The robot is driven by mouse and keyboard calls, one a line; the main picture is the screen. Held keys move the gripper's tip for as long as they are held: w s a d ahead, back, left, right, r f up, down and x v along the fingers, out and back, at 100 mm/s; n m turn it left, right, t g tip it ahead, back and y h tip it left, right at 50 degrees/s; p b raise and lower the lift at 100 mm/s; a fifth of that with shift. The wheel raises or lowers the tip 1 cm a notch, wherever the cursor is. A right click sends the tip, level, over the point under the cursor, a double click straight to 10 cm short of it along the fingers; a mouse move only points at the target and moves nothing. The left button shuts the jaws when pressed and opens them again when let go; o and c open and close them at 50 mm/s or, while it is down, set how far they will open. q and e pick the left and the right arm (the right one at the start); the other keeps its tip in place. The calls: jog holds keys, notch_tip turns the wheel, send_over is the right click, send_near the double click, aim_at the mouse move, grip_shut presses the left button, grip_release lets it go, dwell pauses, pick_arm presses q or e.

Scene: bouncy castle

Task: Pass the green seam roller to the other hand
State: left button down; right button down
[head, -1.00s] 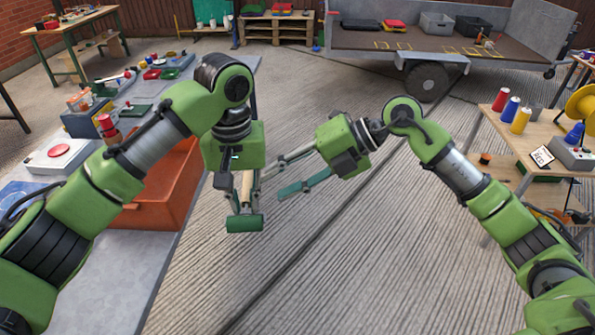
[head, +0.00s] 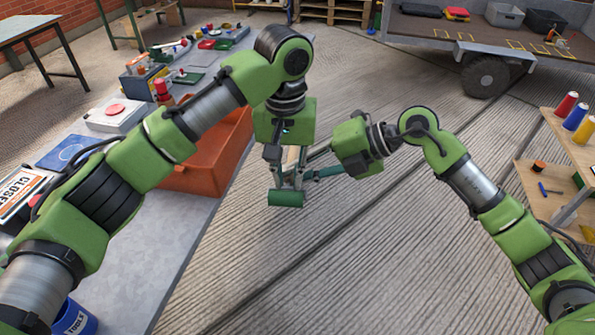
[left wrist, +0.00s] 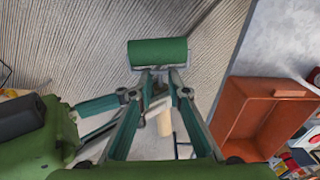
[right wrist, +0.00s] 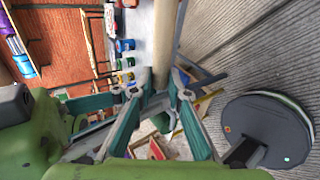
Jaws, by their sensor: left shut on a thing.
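The green seam roller (head: 286,199) hangs with its green drum at the bottom and its pale handle upright above it. My left gripper (head: 288,181) points down and is shut on it just above the drum. The left wrist view shows the drum (left wrist: 158,52) beyond the fingertips and the handle between the fingers. My right gripper (head: 303,176) reaches in from the right, its fingers at the roller. In the right wrist view the pale handle (right wrist: 166,40) runs down to the right fingertips (right wrist: 160,88). Whether they grip or only surround it is unclear.
A wooden shelf (head: 548,195) with thread spools is at right. A trailer (head: 430,32) stands behind. The floor ahead is clear.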

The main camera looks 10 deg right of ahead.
pick_arm(q)
jog(key=c, duration=1.9)
grip_release()
jog(key=shift+r, duration=0.1)
